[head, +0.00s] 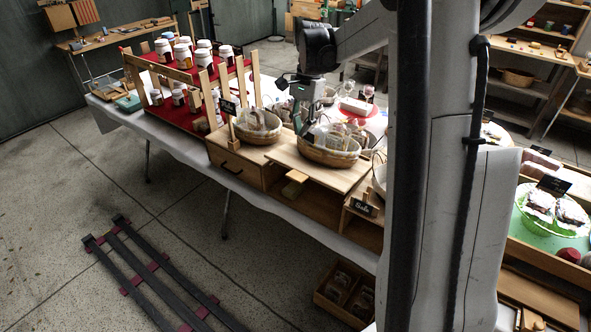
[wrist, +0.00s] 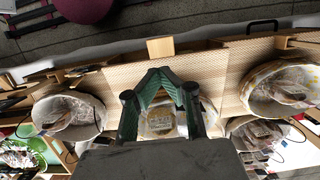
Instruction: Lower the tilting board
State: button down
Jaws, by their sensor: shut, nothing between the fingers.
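The tilting board looks to be the light wooden panel (head: 318,174) in the middle of the table front, with a small wooden tab (head: 294,187) at its front edge. The wrist view shows the panel (wrist: 207,70) and its tab (wrist: 160,47) too. I cannot tell its exact tilt. A wicker basket (head: 330,158) with wrapped goods stands at its back part. My gripper (head: 304,122) is above the panel, by the basket's left side. In the wrist view my gripper (wrist: 158,75) has its dark green fingers closed together, empty, with the tab beyond the tips.
A second basket (head: 258,128) stands left on a drawer box with a black handle (head: 231,168). A red shelf with white-lidded jars (head: 204,58) is behind left. A "Sale" sign (head: 363,207) stands right of the panel.

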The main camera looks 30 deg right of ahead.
aim_at(295, 177)
jog(key=shift+f, duration=0.1)
jog(key=x, duration=1.4)
jog(key=shift+p, duration=0.3)
